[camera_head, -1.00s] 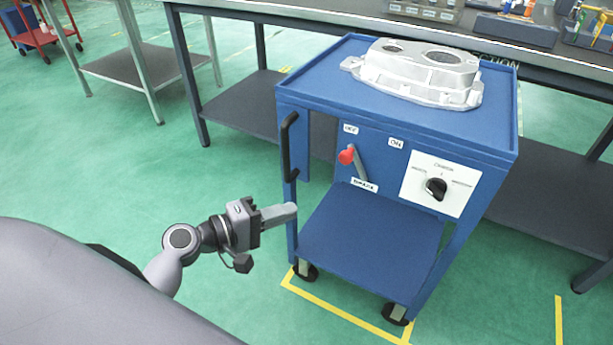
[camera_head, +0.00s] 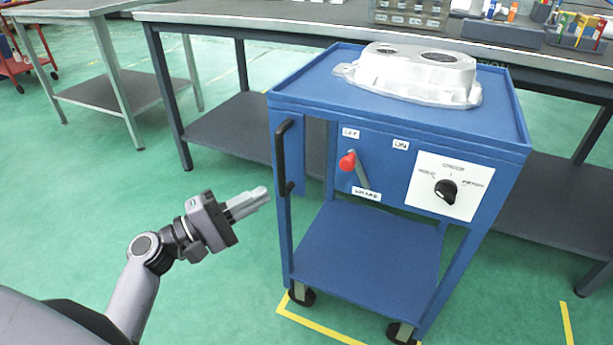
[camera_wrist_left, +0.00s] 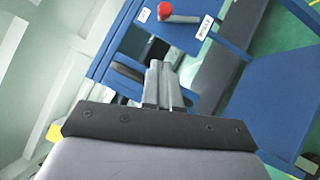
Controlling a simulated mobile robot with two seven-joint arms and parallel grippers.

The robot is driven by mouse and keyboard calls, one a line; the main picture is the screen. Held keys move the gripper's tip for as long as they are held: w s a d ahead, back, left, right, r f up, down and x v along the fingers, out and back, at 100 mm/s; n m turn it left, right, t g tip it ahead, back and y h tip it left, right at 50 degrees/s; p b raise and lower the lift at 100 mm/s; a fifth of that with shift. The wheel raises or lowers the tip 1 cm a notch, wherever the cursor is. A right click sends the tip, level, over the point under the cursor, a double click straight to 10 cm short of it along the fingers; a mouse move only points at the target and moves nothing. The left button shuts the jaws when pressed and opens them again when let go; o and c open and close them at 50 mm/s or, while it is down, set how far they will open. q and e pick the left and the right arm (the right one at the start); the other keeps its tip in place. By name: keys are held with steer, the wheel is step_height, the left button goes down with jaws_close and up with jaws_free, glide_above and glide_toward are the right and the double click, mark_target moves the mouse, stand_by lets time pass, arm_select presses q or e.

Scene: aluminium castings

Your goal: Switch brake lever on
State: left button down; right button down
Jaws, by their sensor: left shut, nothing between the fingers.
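The brake lever (camera_head: 357,169) has a red knob and a grey stem, and sits on the front panel of a blue cart (camera_head: 395,115). Its knob leans up and left, toward the OFF label (camera_head: 350,133); the ON label (camera_head: 401,145) is to the right and the BRAKE label (camera_head: 367,194) below. My left gripper (camera_head: 262,194) is shut and empty, left of the cart and apart from the lever. In the left wrist view the shut fingers (camera_wrist_left: 158,66) point toward the panel, with the red knob (camera_wrist_left: 165,9) beyond them at the top. My right gripper is not in view.
A black handle (camera_head: 283,158) stands on the cart's left front edge, between my gripper and the lever. A rotary selector (camera_head: 446,190) is right of the lever. An aluminium casting (camera_head: 420,76) lies on top. A workbench (camera_head: 230,18) stands behind.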

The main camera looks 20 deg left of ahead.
arm_select(q)
steer(key=s+d+x, duration=0.1)
steer(key=d+x, duration=0.1)
steer(key=x, duration=1)
steer(key=shift+s+d+r, duration=0.15)
steer(key=shift+d+r, duration=0.1)
steer(key=shift+r, duration=0.25)
steer(key=shift+r+p, duration=0.1)
steer(key=shift+p, duration=0.25)
